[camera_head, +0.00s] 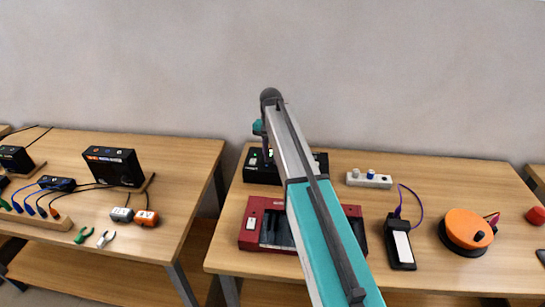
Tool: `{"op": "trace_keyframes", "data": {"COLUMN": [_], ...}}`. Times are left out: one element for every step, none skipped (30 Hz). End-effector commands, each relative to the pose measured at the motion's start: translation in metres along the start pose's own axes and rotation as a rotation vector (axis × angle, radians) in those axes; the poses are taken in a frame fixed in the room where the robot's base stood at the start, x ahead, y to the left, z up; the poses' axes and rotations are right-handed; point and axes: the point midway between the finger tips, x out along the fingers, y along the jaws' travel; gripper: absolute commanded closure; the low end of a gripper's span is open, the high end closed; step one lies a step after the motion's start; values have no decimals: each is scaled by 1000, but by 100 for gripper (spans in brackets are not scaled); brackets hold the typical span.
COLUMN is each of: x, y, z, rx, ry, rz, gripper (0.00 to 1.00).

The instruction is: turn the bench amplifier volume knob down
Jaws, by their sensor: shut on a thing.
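A black box with a small green light (255,176) stands at the back left of the right bench; it looks like the bench amplifier. My arm reaches over the bench and covers the middle of this box. My gripper (267,152) hangs down from the arm's end at the box. It is small and partly hidden. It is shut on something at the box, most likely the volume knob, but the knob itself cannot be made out.
A red device (249,224) stands in front of the black box, partly behind my arm. To the right are a white block with knobs (369,180), a black handheld device (401,245) and an orange reel (465,230). Another bench (180,165) stands left, across a gap.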

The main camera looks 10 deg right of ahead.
Motion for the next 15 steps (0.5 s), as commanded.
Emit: {"op": "trace_keyframes", "data": {"x": [0,0,0,0,0,0,0,0,0,0,0,0,0,0,0], "y": [2,2,2,2,2,2,2,2,2,2,2,2,3,3,3], "z": [0,0,-1,-1,-1,-1,-1,-1,-1,-1,-1,-1,-1,-1,-1], "rx": [-20,-36,-58,-78,-97,-125,-147,-171,-203,-228,-253,-289,-315,-342,-379], "ry": [0,0,0,0,0,0,-1,-1,-1,-1,-1,-1,-1,-1,-1], "rz": [5,5,5,5,5,5,4,4,4,4,4,4,4,4,4], "gripper": [100,100,100,100,100,100,100,100,100,100,100,100,100,100,100]}}
